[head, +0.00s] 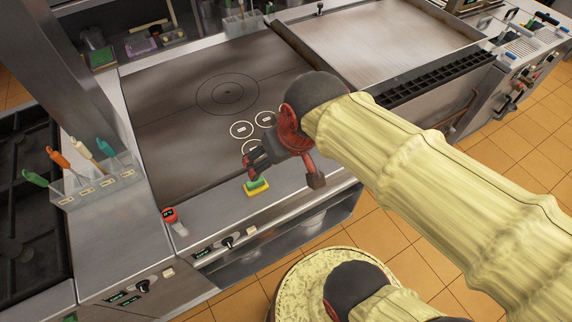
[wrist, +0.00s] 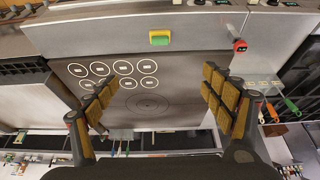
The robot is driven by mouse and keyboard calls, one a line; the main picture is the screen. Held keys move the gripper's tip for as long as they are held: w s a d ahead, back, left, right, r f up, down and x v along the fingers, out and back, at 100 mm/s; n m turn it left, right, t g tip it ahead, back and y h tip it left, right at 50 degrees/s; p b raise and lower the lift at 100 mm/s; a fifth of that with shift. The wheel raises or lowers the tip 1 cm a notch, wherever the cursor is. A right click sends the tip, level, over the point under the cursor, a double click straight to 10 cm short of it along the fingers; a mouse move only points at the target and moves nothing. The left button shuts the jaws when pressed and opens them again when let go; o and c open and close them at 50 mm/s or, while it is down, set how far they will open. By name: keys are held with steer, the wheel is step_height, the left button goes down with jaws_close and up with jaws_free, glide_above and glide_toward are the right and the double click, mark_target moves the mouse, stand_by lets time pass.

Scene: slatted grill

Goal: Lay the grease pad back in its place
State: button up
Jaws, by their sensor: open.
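A small green and yellow pad (head: 257,188), which I take for the grease pad, lies on the steel front ledge below the dark griddle plate. It also shows at the top of the wrist view (wrist: 160,38). My gripper (head: 284,172) is open and empty, its fingers spread above the front part of the plate. In the head view the pad lies just below the left finger, apart from it as far as I can tell. In the wrist view the pad lies beyond the gap between the padded fingers (wrist: 159,85). White rings (wrist: 112,72) mark the plate; my gripper partly hides them in the head view.
A red-topped item (head: 169,215) stands on the ledge to the left. A clear holder (head: 95,184) with colored-handled tools stands further left. A raised-edge steel griddle (head: 375,45) is at the back right. The dark plate (head: 180,110) is largely clear.

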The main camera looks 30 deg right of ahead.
steer(key=s, duration=0.2)
steer(key=s+r, duration=0.1)
steer(key=shift+s+t, duration=0.35)
steer(key=shift+t, duration=0.05)
step_height(320, 180, down, 12)
steer(key=b, duration=1.2)
